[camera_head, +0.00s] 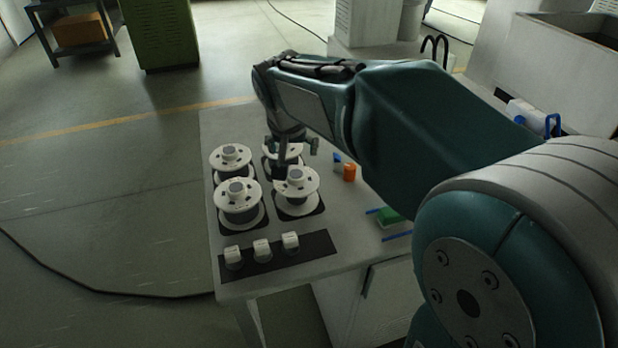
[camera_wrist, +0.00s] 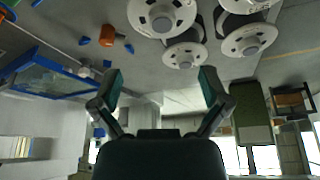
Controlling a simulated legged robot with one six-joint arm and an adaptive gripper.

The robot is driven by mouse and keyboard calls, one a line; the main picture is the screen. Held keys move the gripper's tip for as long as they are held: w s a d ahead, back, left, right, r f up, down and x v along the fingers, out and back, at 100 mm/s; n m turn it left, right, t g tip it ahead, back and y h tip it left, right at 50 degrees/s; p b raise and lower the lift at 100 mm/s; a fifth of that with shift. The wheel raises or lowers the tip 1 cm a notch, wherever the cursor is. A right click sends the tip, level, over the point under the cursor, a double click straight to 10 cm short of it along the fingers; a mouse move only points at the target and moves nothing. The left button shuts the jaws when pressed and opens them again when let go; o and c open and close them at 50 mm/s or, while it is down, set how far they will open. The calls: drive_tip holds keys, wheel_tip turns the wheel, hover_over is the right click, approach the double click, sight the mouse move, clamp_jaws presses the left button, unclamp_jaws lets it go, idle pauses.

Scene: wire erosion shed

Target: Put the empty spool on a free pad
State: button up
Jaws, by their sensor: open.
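Several white-flanged spools stand upright on dark pads on the grey table: a front-left spool (camera_head: 237,214), a front-right spool (camera_head: 297,205), a back-left spool (camera_head: 229,168) and a back-right one partly hidden behind my gripper. Their cores look dark; I cannot tell which spool is empty. The front-left pad (camera_head: 251,228) shows as a dark edge around its spool, and I see no pad clearly bare. My gripper (camera_head: 291,150) is open above the back-right of the group. In the wrist view my gripper (camera_wrist: 160,88) has its fingers apart with nothing between them; spools (camera_wrist: 185,55) show above.
A dark strip (camera_head: 320,246) with three small white blocks (camera_head: 262,248) lies along the table's front. My arm hides the table's right back.

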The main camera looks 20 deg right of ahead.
drive_tip(key=s+d+f+n+t+y, duration=0.1)
drive_tip(key=s+n, duration=0.3)
drive_tip(key=s, duration=1.8)
drive_tip(key=shift+s+d+f+y, duration=0.25)
drive_tip(key=shift+d+f+y, duration=0.15)
drive_tip(key=shift+f, duration=0.15)
